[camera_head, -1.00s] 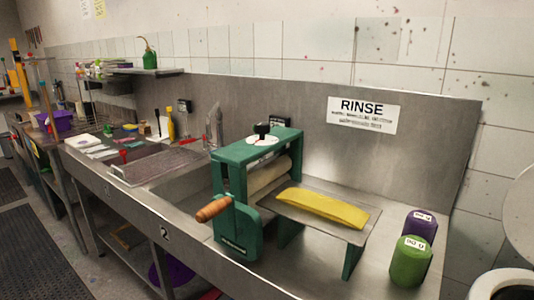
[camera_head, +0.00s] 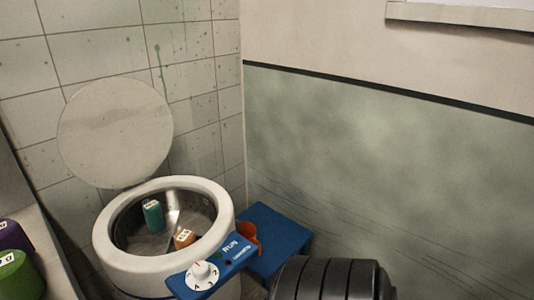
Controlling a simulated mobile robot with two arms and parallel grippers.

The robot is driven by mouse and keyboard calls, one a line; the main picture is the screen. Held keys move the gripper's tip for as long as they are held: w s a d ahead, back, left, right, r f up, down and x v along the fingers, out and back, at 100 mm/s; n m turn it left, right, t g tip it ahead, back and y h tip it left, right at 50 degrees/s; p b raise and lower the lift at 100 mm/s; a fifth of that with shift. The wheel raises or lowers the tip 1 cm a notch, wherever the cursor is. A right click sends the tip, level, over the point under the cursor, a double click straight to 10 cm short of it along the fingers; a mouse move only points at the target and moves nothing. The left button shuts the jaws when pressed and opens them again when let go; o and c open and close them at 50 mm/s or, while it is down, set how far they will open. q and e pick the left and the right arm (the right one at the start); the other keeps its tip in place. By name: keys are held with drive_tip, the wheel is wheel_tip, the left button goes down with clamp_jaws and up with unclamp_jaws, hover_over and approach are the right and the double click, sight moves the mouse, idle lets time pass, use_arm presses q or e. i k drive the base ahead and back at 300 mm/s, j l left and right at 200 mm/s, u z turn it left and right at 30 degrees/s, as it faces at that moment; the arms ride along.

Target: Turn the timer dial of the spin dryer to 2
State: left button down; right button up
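The spin dryer (camera_head: 110,257) is a round white tub in the lower left of the head view. Its round lid (camera_head: 115,130) stands raised against the tiled wall. A teal labelled roll (camera_head: 153,215) and an orange-brown labelled roll (camera_head: 184,238) are inside the drum. A blue control panel (camera_head: 232,262) marked RUN is on the front of the dryer. The white timer dial (camera_head: 202,274) sits at the panel's lower left, with small numbers around it. I cannot read which number it points to. Neither of my grippers is in view.
A blue box or stool (camera_head: 282,238) with an orange cup (camera_head: 248,237) is just right of the dryer. A black ribbed cylinder (camera_head: 335,280) stands at the bottom centre. The counter edge with purple (camera_head: 14,236) and green (camera_head: 18,274) rolls is at the left.

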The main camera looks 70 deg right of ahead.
sight(200, 269)
drive_tip(key=z, duration=1.7)
